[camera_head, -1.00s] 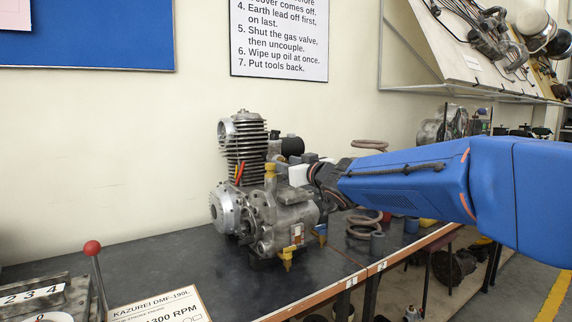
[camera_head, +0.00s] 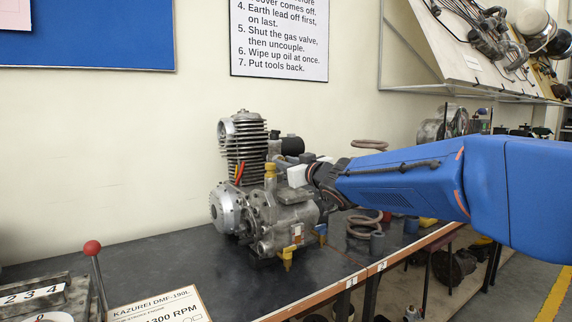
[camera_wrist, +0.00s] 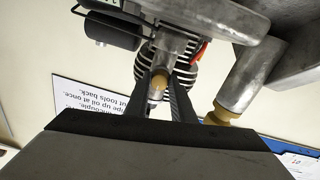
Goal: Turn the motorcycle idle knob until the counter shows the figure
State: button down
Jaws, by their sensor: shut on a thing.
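A grey motorcycle engine (camera_head: 283,213) with a finned cylinder stands upright on the dark bench. My gripper (camera_wrist: 160,92) reaches it from the right; the head view does not clearly show its fingertips. In the wrist view its two dark fingers are closed around a small brass-tipped knob (camera_wrist: 158,82) beneath the metal engine body. A second brass-coloured fitting (camera_wrist: 222,115) sits to the right, apart from the fingers. A card (camera_head: 155,308) reads KAZUREI DMF-190L and a figure ending in 300 RPM.
A red-knobbed lever (camera_head: 92,248) stands beside the card. Coiled hoses (camera_head: 362,226) and small cups lie right of the engine, below my arm. Bare bench (camera_head: 130,258) lies left of the engine. A sloped parts board (camera_head: 460,55) hangs at the upper right.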

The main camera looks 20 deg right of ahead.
jog(key=n, duration=0.6)
jog(key=shift+n, duration=0.4)
jog(key=shift+f+n, duration=0.1)
jog(key=shift+n, duration=0.2)
jog(key=c, duration=1.5)
grip_release()
jog(key=v, duration=1.7)
jog(key=shift+s+d+f, duration=0.2)
jog(key=shift+d, duration=0.1)
